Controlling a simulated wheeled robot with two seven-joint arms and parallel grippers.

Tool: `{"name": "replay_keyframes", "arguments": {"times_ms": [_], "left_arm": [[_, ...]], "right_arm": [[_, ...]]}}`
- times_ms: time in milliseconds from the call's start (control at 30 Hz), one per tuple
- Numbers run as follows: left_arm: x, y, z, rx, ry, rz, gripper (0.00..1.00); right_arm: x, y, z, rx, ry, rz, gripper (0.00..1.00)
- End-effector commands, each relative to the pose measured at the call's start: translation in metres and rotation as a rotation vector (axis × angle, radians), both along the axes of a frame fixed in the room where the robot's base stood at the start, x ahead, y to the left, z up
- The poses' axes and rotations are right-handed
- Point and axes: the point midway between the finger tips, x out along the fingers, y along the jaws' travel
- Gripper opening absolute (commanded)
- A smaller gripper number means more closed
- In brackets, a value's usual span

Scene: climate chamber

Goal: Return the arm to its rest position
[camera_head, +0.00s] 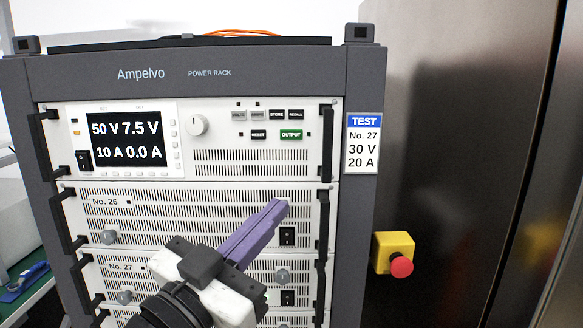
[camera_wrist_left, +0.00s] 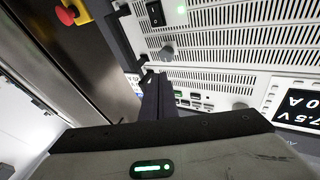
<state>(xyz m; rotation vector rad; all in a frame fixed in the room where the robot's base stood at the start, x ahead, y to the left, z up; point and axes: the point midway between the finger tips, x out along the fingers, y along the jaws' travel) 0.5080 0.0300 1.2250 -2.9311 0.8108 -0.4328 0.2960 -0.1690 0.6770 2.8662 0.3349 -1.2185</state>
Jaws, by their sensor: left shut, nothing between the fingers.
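My left gripper (camera_head: 276,211) has purple fingers that are shut with nothing between them. Its arm comes in from the bottom of the head view. The fingertips are in front of the power rack (camera_head: 357,240), by the black switch (camera_head: 288,236) of the unit labelled No. 26; I cannot tell whether they touch it. In the left wrist view the closed dark fingers (camera_wrist_left: 157,85) point along the rack front. My right gripper is not in view.
The top unit's display (camera_head: 127,139) reads 50 V, 7.5 V, 10 A, 0.0 A. A green OUTPUT button (camera_head: 291,134) is beside it. A label (camera_head: 363,143) reads TEST No. 27, 30 V, 20 A. A red emergency button (camera_head: 401,265) on a yellow box sticks out at right.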

Motion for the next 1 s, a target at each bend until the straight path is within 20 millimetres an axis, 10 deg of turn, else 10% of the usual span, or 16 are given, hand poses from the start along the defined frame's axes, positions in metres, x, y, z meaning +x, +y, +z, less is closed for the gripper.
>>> {"name": "replay_keyframes", "arguments": {"times_ms": [233,500,933,1000], "left_arm": [[-0.019,0.056,-0.185,0.142,0.507,0.133,0.00],[-0.114,0.124,-0.337,0.287,1.008,0.271,0.00],[-0.252,0.191,-0.423,0.433,1.464,0.417,0.00],[-0.248,0.189,-0.434,0.425,1.452,0.413,0.00]], "right_arm": [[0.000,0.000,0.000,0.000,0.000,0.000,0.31],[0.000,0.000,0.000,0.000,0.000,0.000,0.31],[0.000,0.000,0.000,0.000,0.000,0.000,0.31],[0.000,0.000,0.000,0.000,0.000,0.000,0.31]]}}
